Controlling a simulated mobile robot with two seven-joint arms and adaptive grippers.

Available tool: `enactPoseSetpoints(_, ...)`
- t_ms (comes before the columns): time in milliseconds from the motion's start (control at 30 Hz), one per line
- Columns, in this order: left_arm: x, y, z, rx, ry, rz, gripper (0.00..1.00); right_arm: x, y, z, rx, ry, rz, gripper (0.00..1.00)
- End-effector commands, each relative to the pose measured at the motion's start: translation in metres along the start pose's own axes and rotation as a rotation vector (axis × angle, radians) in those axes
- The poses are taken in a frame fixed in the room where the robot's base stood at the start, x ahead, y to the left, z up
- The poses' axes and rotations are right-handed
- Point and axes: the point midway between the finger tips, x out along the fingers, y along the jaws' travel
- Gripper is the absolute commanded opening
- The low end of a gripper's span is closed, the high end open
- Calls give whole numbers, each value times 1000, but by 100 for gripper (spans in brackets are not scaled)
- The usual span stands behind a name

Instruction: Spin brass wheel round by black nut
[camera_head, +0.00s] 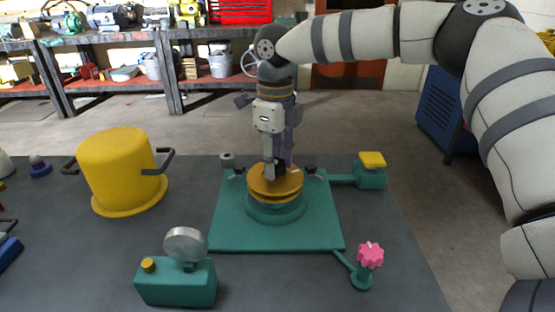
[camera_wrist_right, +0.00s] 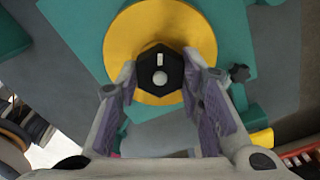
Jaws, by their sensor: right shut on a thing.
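The brass wheel (camera_head: 289,186) lies flat on a round green base (camera_head: 277,210) on a green plate (camera_head: 228,226), in the middle of the table. In the right wrist view the brass wheel (camera_wrist_right: 200,35) has the black nut (camera_wrist_right: 159,77) at its centre, with a white mark and a light round centre. My right gripper (camera_head: 278,168) comes down from above and is shut on the black nut. In the right wrist view its fingers (camera_wrist_right: 160,82) sit on either side of the nut. In the head view the fingers hide most of the nut. My left gripper is out of view.
A yellow pot (camera_head: 122,170) with dark handles stands at the left. A green box with a round gauge (camera_head: 177,280) is at the front. A pink knob (camera_head: 370,255) and a yellow-topped green block (camera_head: 371,172) stand at the right. Bare table lies between pot and plate.

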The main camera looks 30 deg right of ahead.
Motion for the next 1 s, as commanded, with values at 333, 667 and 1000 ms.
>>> enactPoseSetpoints(333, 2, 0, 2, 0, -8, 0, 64, 1, 1, 2, 732, -1, 0, 14)
enactPoseSetpoints(667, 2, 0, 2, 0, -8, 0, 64, 1, 1, 2, 746, -1, 1, 61)
enactPoseSetpoints(1000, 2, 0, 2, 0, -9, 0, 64, 2, 0, 2, 709, 0, 2, 67)
